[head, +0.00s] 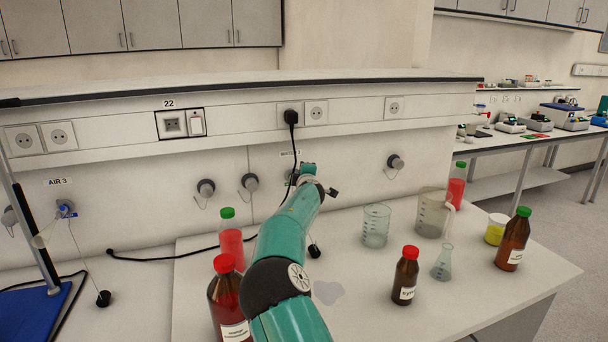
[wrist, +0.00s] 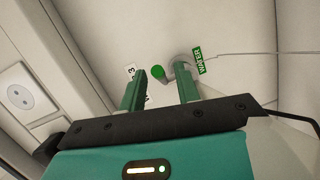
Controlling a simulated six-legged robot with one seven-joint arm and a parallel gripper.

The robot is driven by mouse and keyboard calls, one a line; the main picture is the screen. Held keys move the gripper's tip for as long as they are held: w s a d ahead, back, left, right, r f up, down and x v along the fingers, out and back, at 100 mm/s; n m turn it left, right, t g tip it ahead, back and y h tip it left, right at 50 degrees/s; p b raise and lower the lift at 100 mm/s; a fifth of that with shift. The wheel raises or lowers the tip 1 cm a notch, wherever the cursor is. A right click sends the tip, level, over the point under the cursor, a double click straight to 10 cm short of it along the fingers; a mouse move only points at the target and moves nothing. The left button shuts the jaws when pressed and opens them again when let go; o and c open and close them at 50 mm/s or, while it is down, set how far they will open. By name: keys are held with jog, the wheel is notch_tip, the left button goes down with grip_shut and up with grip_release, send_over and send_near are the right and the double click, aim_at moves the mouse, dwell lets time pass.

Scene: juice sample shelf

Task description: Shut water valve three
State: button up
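In the wrist view a water valve shows on the pale wall. It has a round green knob (wrist: 158,72) and a grey body (wrist: 178,68), with a green WATER tag (wrist: 198,60) beside it. My gripper (wrist: 160,77) is open, its two green fingers apart and pointing at the wall. The knob shows between the fingertips; I cannot tell whether either finger touches it. A wall label ending in 3 (wrist: 130,72) is partly covered by the left finger. In the head view my arm's end hides most of the valve, below the partly covered WATER label (head: 290,153).
Other wall fittings (head: 205,188) flank my arm, with another at right (head: 396,162). A black plug (head: 291,117) has a hanging cable. Brown bottles (head: 406,275), red-liquid bottles (head: 231,240) and glass beakers (head: 376,226) stand on the bench. A shelf edge (head: 240,90) runs above.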

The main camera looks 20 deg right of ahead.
jog(key=shift+x, duration=0.8)
jog(key=shift+w, duration=0.1)
grip_shut()
